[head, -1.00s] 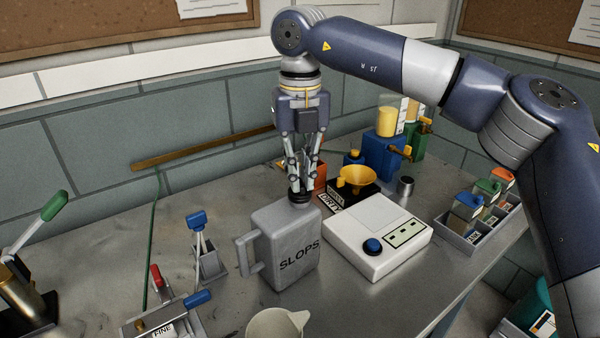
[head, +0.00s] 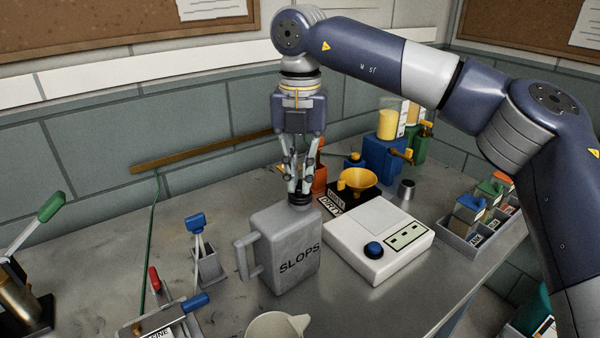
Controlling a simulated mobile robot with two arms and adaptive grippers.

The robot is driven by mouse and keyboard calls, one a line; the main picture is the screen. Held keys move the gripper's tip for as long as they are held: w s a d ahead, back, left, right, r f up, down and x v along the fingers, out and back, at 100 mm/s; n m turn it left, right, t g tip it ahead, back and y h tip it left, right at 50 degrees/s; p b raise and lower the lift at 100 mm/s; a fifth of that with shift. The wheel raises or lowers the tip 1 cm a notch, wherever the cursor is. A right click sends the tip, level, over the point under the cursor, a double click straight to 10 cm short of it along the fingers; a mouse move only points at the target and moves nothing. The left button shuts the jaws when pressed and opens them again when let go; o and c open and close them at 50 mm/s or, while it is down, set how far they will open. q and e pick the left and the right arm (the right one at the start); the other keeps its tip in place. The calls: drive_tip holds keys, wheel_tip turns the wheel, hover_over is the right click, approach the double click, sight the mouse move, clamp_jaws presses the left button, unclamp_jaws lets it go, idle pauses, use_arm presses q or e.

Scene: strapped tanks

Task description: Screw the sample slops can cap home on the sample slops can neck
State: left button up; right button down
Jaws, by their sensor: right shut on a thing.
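The sample slops can (head: 283,250) is a grey jug marked SLOPS, with a handle on its left side. It stands upright on the bench. My right gripper (head: 299,197) points straight down over the can's top and is shut on the dark sample slops can cap (head: 299,202). The cap is at the can neck. The neck itself is hidden behind the cap and fingers, so I cannot tell how far down the cap sits. My left gripper is not in view.
A white device with a blue knob (head: 379,240) stands close to the can's right. A pale beaker (head: 277,325) is in front. A grey holder (head: 208,262) stands to the left. A compartment tray (head: 470,240) is at the right edge.

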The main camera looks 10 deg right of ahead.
drive_tip(key=m+b, duration=0.1)
drive_tip(key=m, duration=0.3)
drive_tip(key=shift+m, duration=0.3)
drive_tip(key=m+b, duration=0.1)
drive_tip(key=m, duration=0.2)
drive_tip(key=shift+f+b, duration=0.1)
drive_tip(key=shift+b, duration=0.25)
drive_tip(key=c, duration=1.6)
unclamp_jaws()
